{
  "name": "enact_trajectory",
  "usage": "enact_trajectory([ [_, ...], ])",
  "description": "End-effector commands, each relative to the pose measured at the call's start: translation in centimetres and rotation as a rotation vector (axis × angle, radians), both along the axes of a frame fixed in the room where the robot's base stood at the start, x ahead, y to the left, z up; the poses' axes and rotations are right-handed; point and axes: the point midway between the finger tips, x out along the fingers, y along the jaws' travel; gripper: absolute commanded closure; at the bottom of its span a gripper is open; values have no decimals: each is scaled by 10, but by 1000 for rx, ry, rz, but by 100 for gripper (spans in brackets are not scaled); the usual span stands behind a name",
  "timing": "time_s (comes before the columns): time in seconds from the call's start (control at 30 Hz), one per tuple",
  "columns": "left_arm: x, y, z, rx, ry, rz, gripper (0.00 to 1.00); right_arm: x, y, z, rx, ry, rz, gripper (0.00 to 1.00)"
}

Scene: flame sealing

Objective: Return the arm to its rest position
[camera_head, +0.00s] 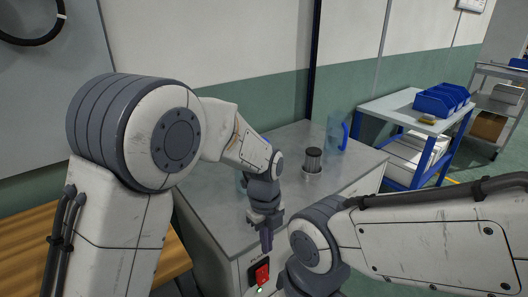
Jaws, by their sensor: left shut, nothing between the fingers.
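My left arm comes in from the left and reaches over a grey metal cabinet. My left gripper (266,236) points down at the cabinet's front edge, shut and empty, just above a red switch (262,273) on the front panel. My right arm fills the lower right and bends down out of the frame; its gripper is not in view.
The grey cabinet top (215,205) holds a dark cylinder with a metal base (313,160) and a clear jug with a blue handle (336,132). A workbench (392,107) with blue bins (440,100) stands to the right. A wooden surface (25,245) lies at left.

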Motion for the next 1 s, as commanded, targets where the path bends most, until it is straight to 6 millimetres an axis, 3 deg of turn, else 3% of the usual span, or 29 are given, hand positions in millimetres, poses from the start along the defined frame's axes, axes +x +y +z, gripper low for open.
enact_trajectory([
  [0.17,-27,0,38,1,-1,214,100,0,0,19,0,0,0,100],
  [0.4,-101,13,108,2,13,806,100,0,0,54,0,0,0,100],
  [0.6,-163,33,147,-1,40,1311,100,0,0,81,0,0,0,100],
  [0.8,-205,52,163,0,70,1684,100,0,0,98,0,0,0,100],
  [1.0,-218,59,164,2,83,1826,100,0,0,101,0,0,0,100],
])
